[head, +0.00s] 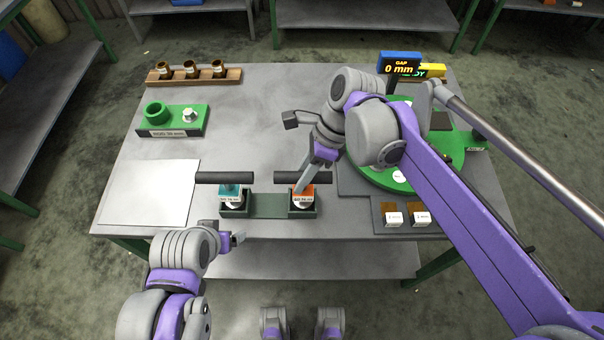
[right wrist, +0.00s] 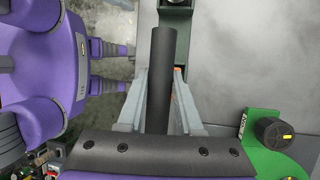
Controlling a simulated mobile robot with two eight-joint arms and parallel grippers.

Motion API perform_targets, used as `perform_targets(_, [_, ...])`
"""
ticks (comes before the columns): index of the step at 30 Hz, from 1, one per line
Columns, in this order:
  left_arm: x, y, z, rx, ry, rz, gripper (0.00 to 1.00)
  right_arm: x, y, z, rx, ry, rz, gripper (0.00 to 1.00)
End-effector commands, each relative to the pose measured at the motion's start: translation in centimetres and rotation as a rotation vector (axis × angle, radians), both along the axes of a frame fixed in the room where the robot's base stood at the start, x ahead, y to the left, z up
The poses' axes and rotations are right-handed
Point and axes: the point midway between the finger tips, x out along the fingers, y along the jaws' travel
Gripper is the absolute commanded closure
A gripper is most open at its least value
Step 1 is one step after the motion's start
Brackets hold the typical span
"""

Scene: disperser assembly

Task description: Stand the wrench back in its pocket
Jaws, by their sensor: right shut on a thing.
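Two T-shaped wrenches with black bar handles stand in a low dark green rack (head: 268,205) at the table's front. The left one has a teal collar (head: 231,190), the right one an orange collar (head: 303,190). My right gripper (head: 303,186) is shut on the orange wrench's black handle. In the right wrist view the black bar (right wrist: 161,70) lies between the fingers of my right gripper (right wrist: 159,85). The orange wrench looks upright over the right pocket; I cannot tell whether it is fully seated. My left gripper (head: 238,238) is near the table's front edge, away from the rack.
A green turntable (head: 450,150) lies under my right arm, with a "GAP 0 mm" display (head: 399,62) behind. White-labelled blocks (head: 393,218) sit at front right. A white sheet (head: 148,193), green ring holder (head: 172,121) and wooden rack (head: 194,76) are at left. The middle back is clear.

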Motion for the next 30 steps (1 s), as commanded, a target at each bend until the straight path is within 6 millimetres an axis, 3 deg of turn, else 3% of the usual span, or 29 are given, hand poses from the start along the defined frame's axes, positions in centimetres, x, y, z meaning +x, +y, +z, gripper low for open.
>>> perform_targets(6, [-0.1,0.0,-0.2,0.000,0.001,0.000,0.08,0.0,0.0,-0.3,0.001,0.001,0.000,1.00])
perform_targets(7, [-0.1,0.0,-0.2,0.000,0.001,0.000,0.08,0.0,0.0,-0.3,0.000,0.000,0.000,0.62])
perform_targets(12, [0.0,0.0,-0.2,0.000,0.001,0.000,0.08,0.0,0.0,-0.2,0.000,0.000,0.000,0.36])
perform_targets(23, [0.0,0.0,0.1,0.000,0.000,0.000,0.08,0.1,-0.1,0.4,0.000,0.000,-0.001,0.36])
perform_targets(30, [0.1,0.0,0.5,0.000,-0.002,0.000,0.08,0.9,-1.9,4.3,-0.001,0.000,-0.003,0.36])
